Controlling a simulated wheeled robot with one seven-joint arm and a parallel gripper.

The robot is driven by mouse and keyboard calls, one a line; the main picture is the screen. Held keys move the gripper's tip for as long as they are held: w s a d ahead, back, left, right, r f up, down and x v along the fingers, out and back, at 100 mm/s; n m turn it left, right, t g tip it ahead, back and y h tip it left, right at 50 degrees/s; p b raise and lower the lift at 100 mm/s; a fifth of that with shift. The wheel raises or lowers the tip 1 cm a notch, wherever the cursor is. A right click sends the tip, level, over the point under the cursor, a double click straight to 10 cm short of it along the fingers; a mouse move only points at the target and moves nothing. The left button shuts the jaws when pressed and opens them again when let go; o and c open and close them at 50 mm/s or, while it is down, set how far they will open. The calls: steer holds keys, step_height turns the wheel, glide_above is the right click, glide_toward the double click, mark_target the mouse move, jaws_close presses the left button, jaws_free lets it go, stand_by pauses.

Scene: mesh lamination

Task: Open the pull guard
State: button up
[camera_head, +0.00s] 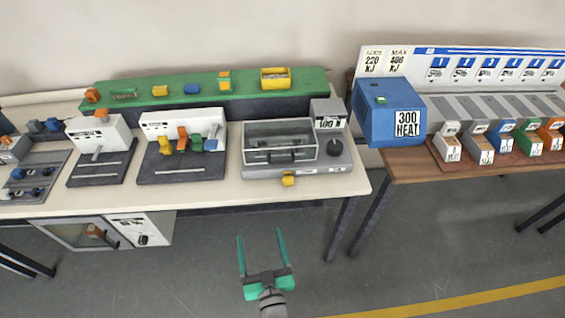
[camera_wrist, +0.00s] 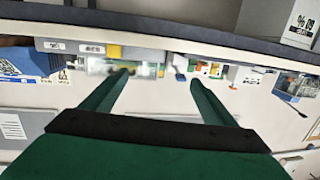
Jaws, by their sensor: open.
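A clear-walled guard (camera_head: 280,142) with a dark frame and a dark handle on its front covers a grey machine (camera_head: 318,172) near the right end of the cream table. The guard looks closed. A clear box that seems to be this guard shows small in the wrist view (camera_wrist: 108,68), past the left fingertip. My green gripper (camera_head: 259,234) is open and empty, with its two fingers apart. It is over the floor in front of the table, apart from the guard. Its fingers also show in the wrist view (camera_wrist: 160,77).
A yellow part (camera_head: 288,180) sits at the machine's front edge, below the handle. White stations with coloured levers (camera_head: 183,140) stand to the left. A green shelf (camera_head: 200,86) runs behind. A blue heat box (camera_head: 390,112) stands on the wooden table at right. Floor before the table is clear.

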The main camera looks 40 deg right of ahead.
mark_target(282, 161)
steer(key=w+d+r+m+h, duration=0.1)
steer(key=w+d+r+h, duration=0.2)
steer(key=d, duration=0.4)
steer(key=w+d+r+m, duration=0.1)
steer(key=w+d+r, duration=0.2)
steer(key=w+d, duration=0.35)
steer(key=shift+n, duration=0.3)
steer(key=x, duration=0.3)
steer(key=d+x, duration=0.1)
steer(key=x, duration=0.2)
steer(key=s+x, duration=0.1)
steer(key=x, duration=0.2)
steer(key=shift+w+d+f, duration=0.25)
steer(key=shift+d, duration=0.25)
steer(key=shift+c, duration=0.3)
